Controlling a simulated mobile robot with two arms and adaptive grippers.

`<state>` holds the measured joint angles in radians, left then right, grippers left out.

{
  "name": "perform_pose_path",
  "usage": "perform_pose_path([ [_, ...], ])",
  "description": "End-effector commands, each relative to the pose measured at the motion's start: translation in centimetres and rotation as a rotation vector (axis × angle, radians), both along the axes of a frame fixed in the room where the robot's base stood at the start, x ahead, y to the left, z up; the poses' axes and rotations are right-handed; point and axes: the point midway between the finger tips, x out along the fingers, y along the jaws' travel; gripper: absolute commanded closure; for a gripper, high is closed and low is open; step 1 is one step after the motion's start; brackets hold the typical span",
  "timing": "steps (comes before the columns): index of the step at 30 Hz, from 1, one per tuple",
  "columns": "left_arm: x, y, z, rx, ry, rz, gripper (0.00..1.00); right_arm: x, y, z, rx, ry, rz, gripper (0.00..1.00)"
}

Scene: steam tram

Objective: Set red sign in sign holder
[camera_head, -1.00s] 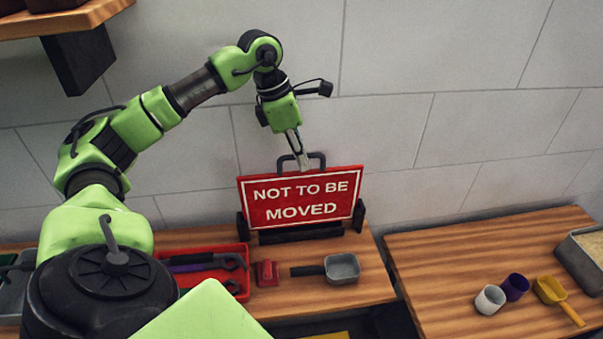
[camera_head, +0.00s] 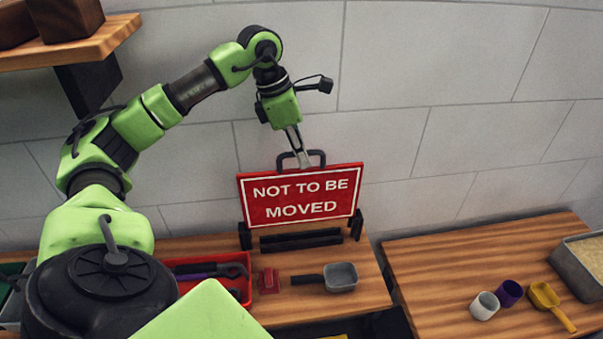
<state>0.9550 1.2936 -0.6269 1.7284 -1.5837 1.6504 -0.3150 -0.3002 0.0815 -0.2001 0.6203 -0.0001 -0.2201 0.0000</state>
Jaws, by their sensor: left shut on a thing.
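The red sign (camera_head: 301,195) reads "NOT TO BE MOVED" and has a dark handle on top. My left gripper (camera_head: 303,162) is shut on the sign's handle and holds the sign upright. The black sign holder (camera_head: 300,240) stands on the wooden bench under the sign, with an upright post at each end. The sign's lower edge shows a little above the holder's crossbar, between the posts. I cannot tell whether the sign is directly over the holder or in front of it. My right gripper is not in view.
A red tray (camera_head: 240,268) with tools, a small red object (camera_head: 269,280) and a grey scoop (camera_head: 341,277) lie in front of the holder. A second bench (camera_head: 450,265) at right bears cups, a yellow scoop (camera_head: 545,297) and a grey bin (camera_head: 575,270). A shelf (camera_head: 90,48) juts out upper left.

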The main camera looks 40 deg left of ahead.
Motion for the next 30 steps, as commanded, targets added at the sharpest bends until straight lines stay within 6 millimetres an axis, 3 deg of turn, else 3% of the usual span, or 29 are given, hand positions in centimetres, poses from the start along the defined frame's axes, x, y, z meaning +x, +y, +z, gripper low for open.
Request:
perform_pose_path([
  [21,0.1,0.0,3.7,-0.001,-0.004,0.001,1.0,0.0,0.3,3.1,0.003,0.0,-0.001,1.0],
  [30,0.1,0.0,3.8,-0.001,-0.003,0.0,1.0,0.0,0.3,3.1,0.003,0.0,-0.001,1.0],
])
